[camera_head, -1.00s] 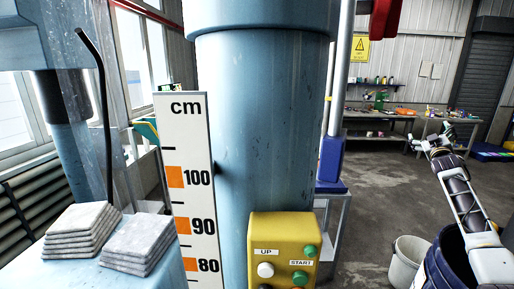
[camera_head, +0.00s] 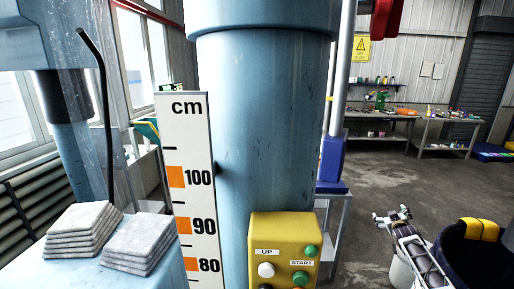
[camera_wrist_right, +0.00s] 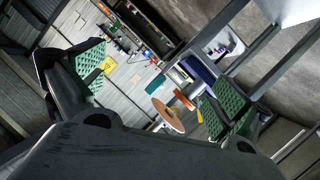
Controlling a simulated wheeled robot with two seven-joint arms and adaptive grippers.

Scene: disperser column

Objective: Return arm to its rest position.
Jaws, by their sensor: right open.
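My right arm reaches in from the lower right of the head view. Its gripper (camera_head: 392,217) is in the air to the right of the yellow control box, with nothing in it. In the right wrist view the two fingers with green pads stand wide apart, and the gap of the gripper (camera_wrist_right: 160,88) is empty. My left gripper is not in view.
A dark blue bucket (camera_head: 452,262) with yellow on its rim and a pale bucket (camera_head: 399,274) stand close to my right arm. The blue column (camera_head: 265,130), scale board (camera_head: 187,140) and yellow control box (camera_head: 283,229) are ahead. Open floor (camera_head: 385,180) lies behind the gripper.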

